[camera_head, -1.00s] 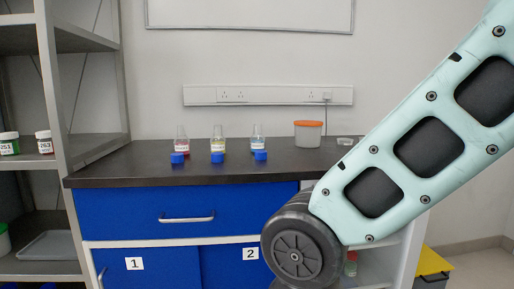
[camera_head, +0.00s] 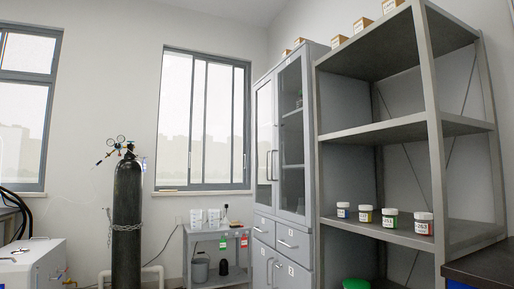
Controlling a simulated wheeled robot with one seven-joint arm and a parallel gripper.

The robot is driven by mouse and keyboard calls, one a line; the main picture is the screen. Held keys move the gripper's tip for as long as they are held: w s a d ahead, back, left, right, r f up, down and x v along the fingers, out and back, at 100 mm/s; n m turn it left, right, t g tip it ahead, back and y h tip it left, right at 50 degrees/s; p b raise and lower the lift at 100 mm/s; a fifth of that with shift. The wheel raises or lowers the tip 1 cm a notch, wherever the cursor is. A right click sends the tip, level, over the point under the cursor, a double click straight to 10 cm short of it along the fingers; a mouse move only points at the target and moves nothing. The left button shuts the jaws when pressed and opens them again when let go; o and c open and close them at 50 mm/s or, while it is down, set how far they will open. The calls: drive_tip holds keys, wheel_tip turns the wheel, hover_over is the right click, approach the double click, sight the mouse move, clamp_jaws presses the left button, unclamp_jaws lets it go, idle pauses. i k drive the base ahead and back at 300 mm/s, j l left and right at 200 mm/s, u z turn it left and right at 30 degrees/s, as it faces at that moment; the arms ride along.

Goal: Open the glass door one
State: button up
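A tall grey cabinet stands right of the window, with two narrow glass doors in its upper half. The left glass door (camera_head: 264,130) and the right glass door (camera_head: 291,135) both look shut. Two upright handles (camera_head: 271,165) sit close together between them. I cannot read any number on the glass doors. Below them are drawers (camera_head: 287,238) and lower doors with handles; a small label shows on one. My gripper and arm are not in view.
An open metal shelf (camera_head: 395,133) with several small jars (camera_head: 390,219) stands right of the cabinet. A small grey cart (camera_head: 215,235) is left of it. A black gas cylinder (camera_head: 127,208) stands further left. A dark bench corner (camera_head: 485,268) is at lower right.

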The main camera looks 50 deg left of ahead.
sight(264, 188)
drive_tip(key=u, duration=1.55)
